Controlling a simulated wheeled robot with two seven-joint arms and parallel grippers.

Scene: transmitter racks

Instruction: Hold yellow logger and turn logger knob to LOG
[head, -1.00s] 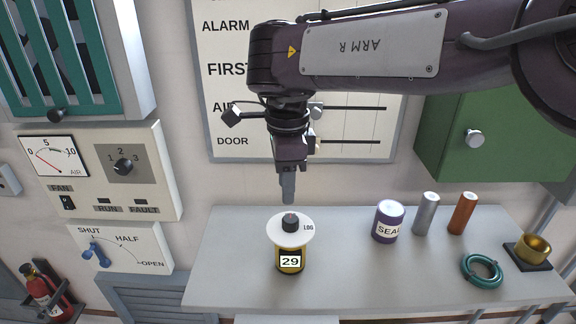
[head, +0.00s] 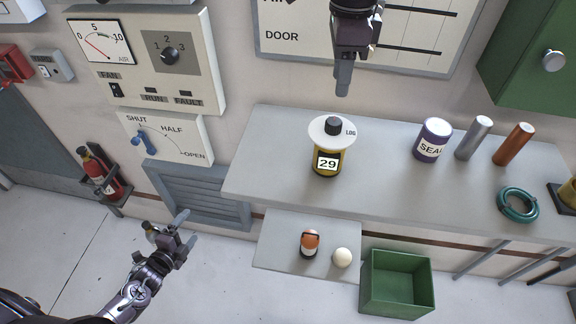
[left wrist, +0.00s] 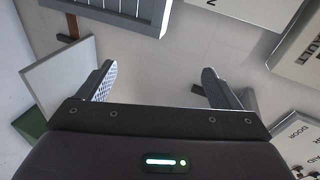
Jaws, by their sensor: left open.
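The yellow logger (head: 324,163) stands upright on the grey bench, with a label reading 29. A white disc (head: 346,134) on its top carries the mark LOG at the right side. A black knob (head: 333,126) sits in the middle of the disc. My right gripper (head: 343,82) hangs above and slightly right of the knob, apart from it; its fingers overlap in this view. My left gripper (head: 187,229) is open and empty at the lower left, below bench height and well away from the logger. Its spread fingers also show in the left wrist view (left wrist: 160,85).
On the bench (head: 268,160) to the right are a purple SEAL can (head: 432,140), a silver cylinder (head: 473,138), an orange cylinder (head: 514,144) and a teal ring (head: 517,205). A lower shelf (head: 285,235) holds an orange-topped item and a white ball. A green bin (head: 398,285) stands beside it.

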